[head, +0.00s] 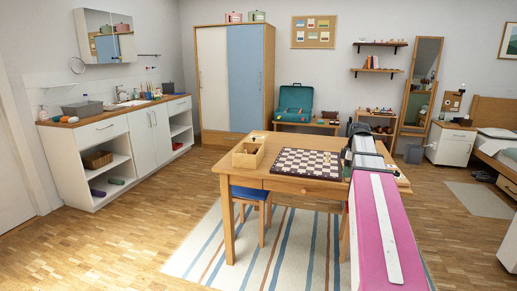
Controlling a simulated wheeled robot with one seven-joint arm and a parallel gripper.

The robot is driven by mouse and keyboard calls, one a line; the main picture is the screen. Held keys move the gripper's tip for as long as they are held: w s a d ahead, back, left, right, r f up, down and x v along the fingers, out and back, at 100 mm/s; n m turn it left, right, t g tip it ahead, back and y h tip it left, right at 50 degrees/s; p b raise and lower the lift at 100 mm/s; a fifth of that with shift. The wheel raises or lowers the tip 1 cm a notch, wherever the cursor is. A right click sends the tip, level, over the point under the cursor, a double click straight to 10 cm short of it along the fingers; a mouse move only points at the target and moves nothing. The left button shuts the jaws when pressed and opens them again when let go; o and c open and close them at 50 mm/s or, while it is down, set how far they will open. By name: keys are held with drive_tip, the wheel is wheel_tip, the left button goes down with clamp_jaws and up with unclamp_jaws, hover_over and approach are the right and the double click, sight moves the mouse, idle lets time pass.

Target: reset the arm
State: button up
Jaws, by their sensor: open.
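My arm (385,235) reaches up from the bottom right, with a pink and white link in front and a grey part beyond it. At its far end is a small dark shape, my gripper (359,129), over the right part of the wooden table. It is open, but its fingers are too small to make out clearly. No object can be seen held in it. My arm hides part of the table's right side.
Counter (103,130) stands left, wardrobe (213,85) behind. Floor left of the rug is clear.

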drive_tip(key=s+a+f+m, duration=0.4)
drive_tip(key=s+a+f, duration=0.1)
drive_tip(key=f, duration=0.4)
drive_tip(key=s+a+f+m+h, duration=0.1)
drive_tip(key=s+a+f+m, duration=0.4)
drive_tip(key=f, duration=0.5)
drive_tip(key=s+a+f+m, duration=0.4)
drive_tip(key=s+a+f, duration=0.3)
drive_tip(key=a+f, duration=0.1)
drive_tip(key=shift+s+a+f+m+h, duration=0.25)
drive_tip(key=shift+a+f+m+h, duration=0.05)
drive_tip(key=shift+f, duration=0.5)
